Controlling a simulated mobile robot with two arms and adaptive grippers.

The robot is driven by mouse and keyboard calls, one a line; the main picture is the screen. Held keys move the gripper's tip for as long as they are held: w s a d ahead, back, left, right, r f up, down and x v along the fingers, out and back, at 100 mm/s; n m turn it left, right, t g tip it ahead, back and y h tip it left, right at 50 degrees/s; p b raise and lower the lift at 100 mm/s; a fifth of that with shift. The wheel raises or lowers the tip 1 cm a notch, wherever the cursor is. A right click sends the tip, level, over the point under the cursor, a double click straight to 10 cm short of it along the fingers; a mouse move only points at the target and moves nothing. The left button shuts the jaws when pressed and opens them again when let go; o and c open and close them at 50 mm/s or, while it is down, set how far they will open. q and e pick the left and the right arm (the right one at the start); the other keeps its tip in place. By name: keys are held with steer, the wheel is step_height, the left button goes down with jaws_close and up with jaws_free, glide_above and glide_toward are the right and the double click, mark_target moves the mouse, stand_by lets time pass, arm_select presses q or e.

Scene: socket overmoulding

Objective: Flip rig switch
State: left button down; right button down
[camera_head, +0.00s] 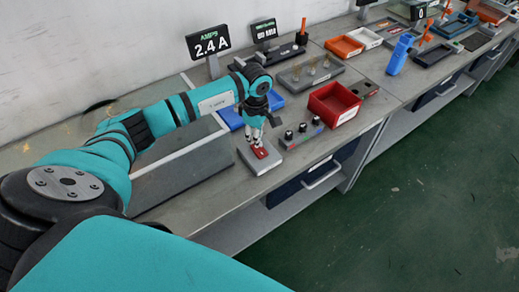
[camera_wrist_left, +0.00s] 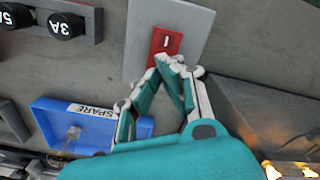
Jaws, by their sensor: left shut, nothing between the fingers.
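The rig switch (camera_head: 261,152) is a red rocker on a light grey plate (camera_head: 249,163) that lies on the bench. In the left wrist view the red switch (camera_wrist_left: 165,42), with a small white mark, sits on its grey plate (camera_wrist_left: 196,24). My left gripper (camera_head: 257,143) is shut and empty, pointing down at the switch. In the left wrist view its fingertips (camera_wrist_left: 172,62) are at the lower edge of the red switch and hide part of it; I cannot tell whether they touch. My right gripper is in neither view.
A strip with several black knobs (camera_head: 303,132) lies right of the plate. Beyond are a red bin (camera_head: 333,104) and a blue tray labelled SPARE (camera_wrist_left: 60,118). A grey box (camera_head: 185,172) stands close on the left. An AMPS display (camera_head: 208,43) reads 2.4 A.

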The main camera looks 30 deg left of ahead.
arm_select(q)
steer(key=shift+s+f+b, duration=0.1)
steer(key=shift+f+b, duration=0.85)
steer(key=shift+f, duration=0.15)
stand_by(0.3)
steer(key=shift+r, duration=0.15)
steer(key=shift+r+p, duration=0.7)
steer(key=shift+r, duration=0.15)
steer(key=shift+r+p, duration=1.35)
steer(key=shift+r, duration=1.2)
